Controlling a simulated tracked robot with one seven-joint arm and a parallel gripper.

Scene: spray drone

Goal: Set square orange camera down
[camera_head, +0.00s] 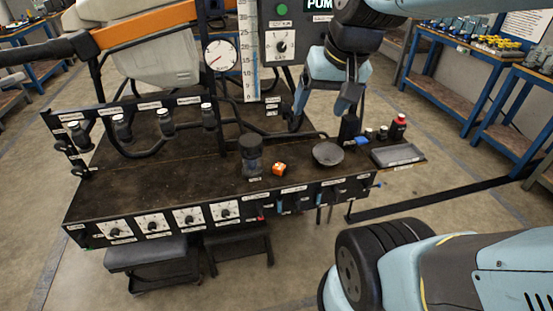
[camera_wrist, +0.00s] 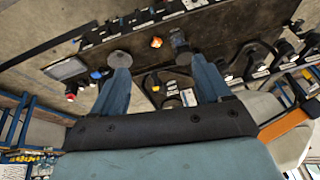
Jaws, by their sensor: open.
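In the wrist view the orange camera (camera_wrist: 156,42) shows small, beyond and between the fingertips. My gripper (camera_head: 322,110) hangs above the back right of the bench, apart from the camera. In the wrist view its two blue-grey fingers (camera_wrist: 160,65) are spread wide with nothing between them.
A round gauge (camera_head: 221,56) and a tall ruler (camera_head: 248,50) rise behind the bench. Knobs and dials (camera_head: 152,224) line its front face. Bench top left of the container looks clear.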

